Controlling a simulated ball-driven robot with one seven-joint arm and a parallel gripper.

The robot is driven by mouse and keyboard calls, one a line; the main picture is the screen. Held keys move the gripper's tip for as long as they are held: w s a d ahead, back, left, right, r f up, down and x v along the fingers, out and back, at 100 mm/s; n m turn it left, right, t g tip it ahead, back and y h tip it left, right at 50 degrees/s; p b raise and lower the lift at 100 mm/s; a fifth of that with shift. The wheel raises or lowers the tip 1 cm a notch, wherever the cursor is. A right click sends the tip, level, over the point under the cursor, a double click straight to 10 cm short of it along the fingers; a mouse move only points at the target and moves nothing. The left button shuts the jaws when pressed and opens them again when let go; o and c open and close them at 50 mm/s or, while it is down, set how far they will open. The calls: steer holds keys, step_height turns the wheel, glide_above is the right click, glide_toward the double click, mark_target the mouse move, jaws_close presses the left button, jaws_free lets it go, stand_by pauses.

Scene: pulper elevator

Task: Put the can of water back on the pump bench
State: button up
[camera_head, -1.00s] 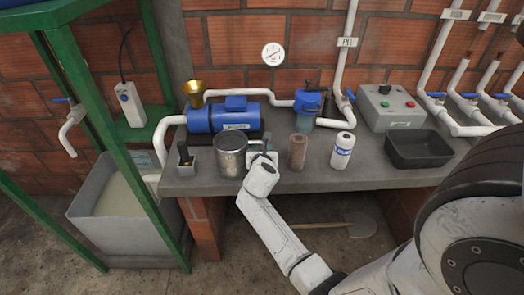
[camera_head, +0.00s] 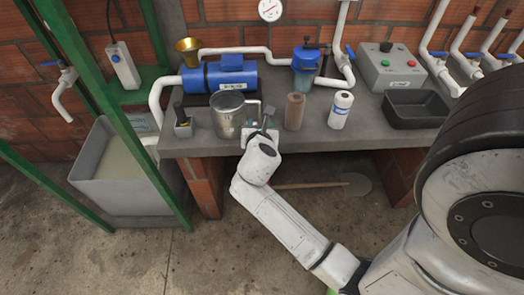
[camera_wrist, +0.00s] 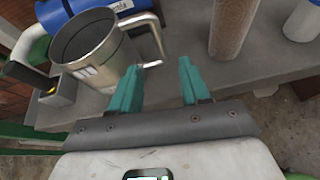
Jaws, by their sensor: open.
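The can of water is a grey metal can (camera_head: 228,115) with a side handle. It stands upright on the grey pump bench (camera_head: 345,142), near the front edge and in front of the blue pump. It also shows in the wrist view (camera_wrist: 95,62), where its inside looks dark and I cannot make out the water level. My gripper (camera_head: 266,124) is just right of the can, on the handle side. In the wrist view my gripper (camera_wrist: 160,68) has its two green fingers apart. The handle's lower end shows just beyond the left fingertip, and nothing is clamped.
A brown cylinder (camera_head: 294,111) and a white labelled bottle (camera_head: 340,110) stand to the right. A small dark box (camera_head: 183,124) is left of the can; the blue pump (camera_head: 220,75) is behind. A black tray (camera_head: 415,108) lies farther right.

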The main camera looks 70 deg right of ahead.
steer(key=s+a+f+m+g+y, duration=0.1)
steer(key=s+a+f+m+y, duration=0.2)
steer(key=a+m, duration=0.4)
steer(key=s+a+f+m+g+y, duration=0.1)
steer(key=s+a+f+m+y, duration=0.2)
steer(key=a+m, duration=0.4)
steer(key=s+a+f+m+g+y, duration=0.1)
steer(key=s+a+m+y, duration=0.3)
steer(key=a, duration=0.7)
steer(key=f+m+y, duration=0.1)
steer(key=m+y, duration=0.1)
steer(key=m, duration=0.1)
steer(key=shift+s+a+f+m+g, duration=0.25)
steer(key=shift+f+m+g, duration=0.05)
steer(key=shift+f+m, duration=0.1)
